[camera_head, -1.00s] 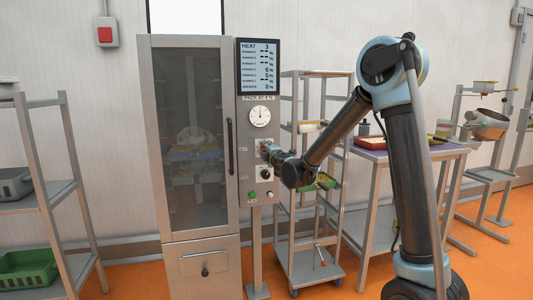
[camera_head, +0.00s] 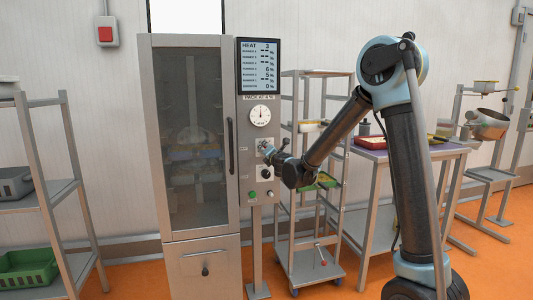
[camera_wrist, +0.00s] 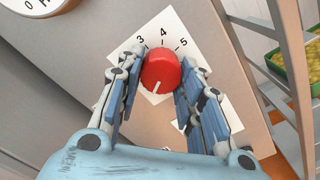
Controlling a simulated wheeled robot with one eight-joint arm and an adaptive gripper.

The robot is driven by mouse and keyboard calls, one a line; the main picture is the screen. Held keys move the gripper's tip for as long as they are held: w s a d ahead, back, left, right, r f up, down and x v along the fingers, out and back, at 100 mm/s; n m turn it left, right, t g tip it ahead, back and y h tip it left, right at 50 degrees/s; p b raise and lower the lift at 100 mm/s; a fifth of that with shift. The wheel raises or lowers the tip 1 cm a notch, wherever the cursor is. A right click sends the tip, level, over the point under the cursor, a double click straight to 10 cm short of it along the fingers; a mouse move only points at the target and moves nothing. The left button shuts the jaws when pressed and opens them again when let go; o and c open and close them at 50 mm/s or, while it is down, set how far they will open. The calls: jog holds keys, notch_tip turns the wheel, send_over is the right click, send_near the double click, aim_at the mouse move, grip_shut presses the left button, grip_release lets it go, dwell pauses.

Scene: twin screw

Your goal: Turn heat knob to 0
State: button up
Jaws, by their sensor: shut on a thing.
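The red heat knob (camera_wrist: 160,70) sits on a white dial plate (camera_wrist: 187,29) in the wrist view, where the numbers 3, 4 and 5 show above it. A white mark on the knob points down, slightly left, in that view; the 0 of this dial does not show. My gripper (camera_wrist: 159,88) has its blue-padded fingers on both sides of the knob, closed on it. In the head view, my gripper (camera_head: 268,149) is at the upper dial of the control panel (camera_head: 245,150) and mostly hides the knob. The display (camera_head: 259,66) reads HEAT 3.
A round gauge (camera_head: 260,115) is above the knob. A black knob (camera_head: 266,174) and a green button (camera_head: 253,194) are below. The glass-door cabinet (camera_head: 190,140) stands left of the panel, and a wheeled rack (camera_head: 310,270) stands close on the right.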

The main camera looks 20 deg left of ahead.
dwell(0.6)
jog(key=o, duration=1.1)
jog(key=shift+c, duration=0.2)
jog(key=shift+d, duration=0.1)
jog(key=v, duration=1.1)
jog(key=shift+s+d, duration=0.15)
jog(key=shift+s, duration=0.2)
jog(key=shift+d+f, duration=0.1)
